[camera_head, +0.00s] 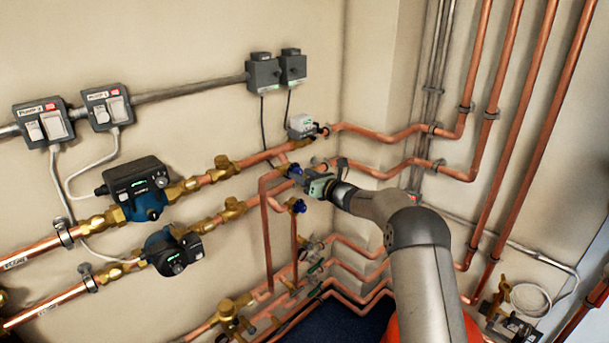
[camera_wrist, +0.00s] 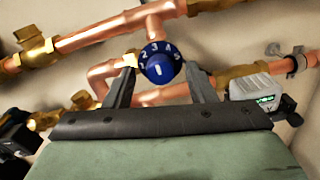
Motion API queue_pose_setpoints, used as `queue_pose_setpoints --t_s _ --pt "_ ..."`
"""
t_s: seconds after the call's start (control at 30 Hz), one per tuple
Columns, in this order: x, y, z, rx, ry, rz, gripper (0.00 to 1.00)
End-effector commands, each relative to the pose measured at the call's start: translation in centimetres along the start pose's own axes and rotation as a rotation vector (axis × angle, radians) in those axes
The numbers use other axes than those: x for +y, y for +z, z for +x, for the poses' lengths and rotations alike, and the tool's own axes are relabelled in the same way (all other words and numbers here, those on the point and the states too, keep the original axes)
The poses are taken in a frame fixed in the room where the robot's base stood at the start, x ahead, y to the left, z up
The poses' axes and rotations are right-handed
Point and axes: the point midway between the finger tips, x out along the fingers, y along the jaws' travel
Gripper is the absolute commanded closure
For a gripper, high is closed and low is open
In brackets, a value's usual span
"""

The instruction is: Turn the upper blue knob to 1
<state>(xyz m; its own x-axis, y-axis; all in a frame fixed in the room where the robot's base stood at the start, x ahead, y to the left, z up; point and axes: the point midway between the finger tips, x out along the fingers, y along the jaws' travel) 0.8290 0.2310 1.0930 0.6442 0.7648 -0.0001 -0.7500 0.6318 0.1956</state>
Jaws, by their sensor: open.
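The upper blue knob (camera_head: 295,170) sits on the copper pipework, just beyond the end of my gripper (camera_head: 308,178). In the wrist view the knob (camera_wrist: 160,66) faces me, with white numerals around its upper rim and a white mark low on its face. The numeral 3 is near the top; the 2 is to its left. My gripper (camera_wrist: 161,76) is open, one finger on each side of the knob, with a visible gap at least on the right. Contact on the left is hard to tell. A second, lower blue knob (camera_head: 297,206) is below it.
Copper pipes with brass valves (camera_wrist: 38,50) run behind and around the knob. A white actuator box (camera_wrist: 250,87) is right of the fingers. Two pumps (camera_head: 145,190) (camera_head: 172,250) are at left, and vertical pipes (camera_head: 530,150) at right.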

Motion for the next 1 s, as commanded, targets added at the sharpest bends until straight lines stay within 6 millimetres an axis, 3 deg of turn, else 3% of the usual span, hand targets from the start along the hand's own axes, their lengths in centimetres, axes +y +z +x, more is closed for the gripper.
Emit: queue_pose_setpoints --t_s 0.13,0.3,0.67,1.0 --pt "-0.02 -0.02 -0.02 0.0 0.0 0.0 0.5" --pt "-0.02 -0.01 -0.04 0.0 0.0 0.0 0.94" --pt "-0.13 -0.36 -0.07 -0.001 -0.001 -0.04 0.94" --pt "-0.25 -0.88 -0.11 -0.004 -0.002 -0.265 0.94"
